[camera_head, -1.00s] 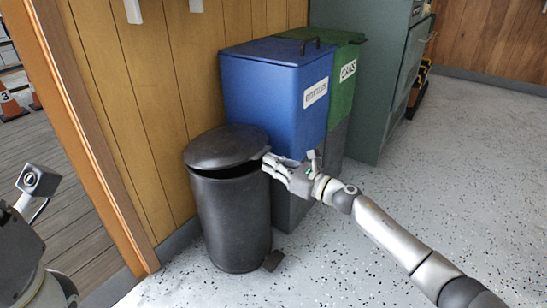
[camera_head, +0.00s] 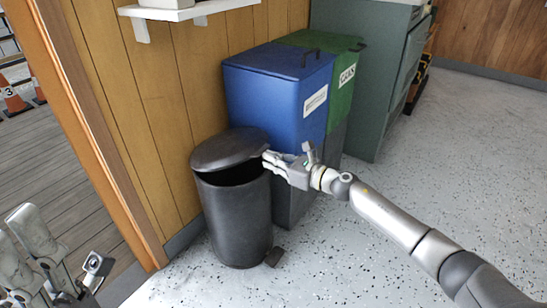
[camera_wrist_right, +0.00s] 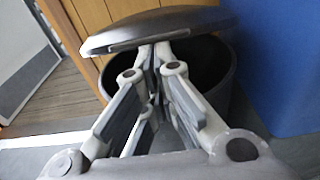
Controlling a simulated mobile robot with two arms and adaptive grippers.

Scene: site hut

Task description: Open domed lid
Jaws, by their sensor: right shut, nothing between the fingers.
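A round dark grey bin (camera_head: 235,220) stands on the floor against the wood wall. Its domed lid (camera_head: 228,148) is tilted up partway, with a dark gap at the front and right. My right gripper (camera_head: 270,160) is at the right side of the lid's rim, with its fingers together and empty. In the right wrist view the fingertips (camera_wrist_right: 153,52) are at the lid's front edge, under the raised lid (camera_wrist_right: 150,28) and over the bin opening. Exact contact is hard to see. My left gripper (camera_head: 38,240) is partly in view at the lower left, away from the bin.
A blue recycling bin (camera_head: 275,95) and a green cans bin (camera_head: 343,85) stand right behind the round bin. A door frame (camera_head: 100,150) is to the left. The speckled floor (camera_head: 400,200) at right is clear.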

